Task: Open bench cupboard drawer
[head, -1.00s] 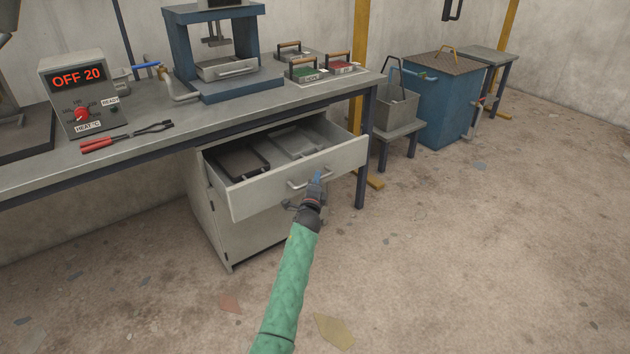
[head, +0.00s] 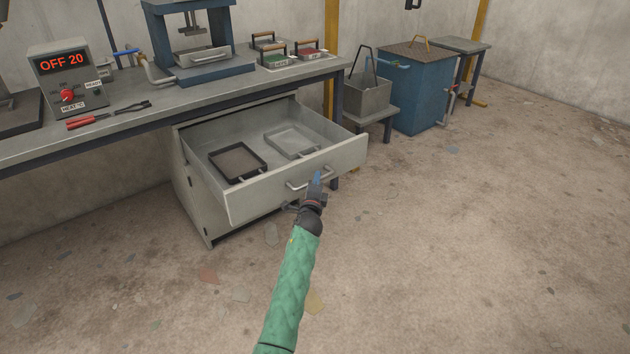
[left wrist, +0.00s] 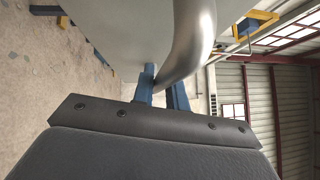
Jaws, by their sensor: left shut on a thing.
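The bench cupboard (head: 192,200) stands under the workbench, and its wide grey drawer (head: 268,190) is pulled far out. A dark tray (head: 238,162) and a lighter grey tray (head: 291,142) lie inside the drawer. My left gripper (head: 316,182) is at the bar handle (head: 298,185) on the drawer front. In the left wrist view the blue fingers (left wrist: 162,88) are shut around the curved metal handle (left wrist: 194,45). My right gripper is not in view.
The bench top (head: 190,102) holds a control box (head: 68,78) reading OFF 20, red-handled pliers (head: 105,115) and a blue press (head: 200,72). A blue tank (head: 412,90) stands at the back right. The floor (head: 460,240) on the right is mostly clear.

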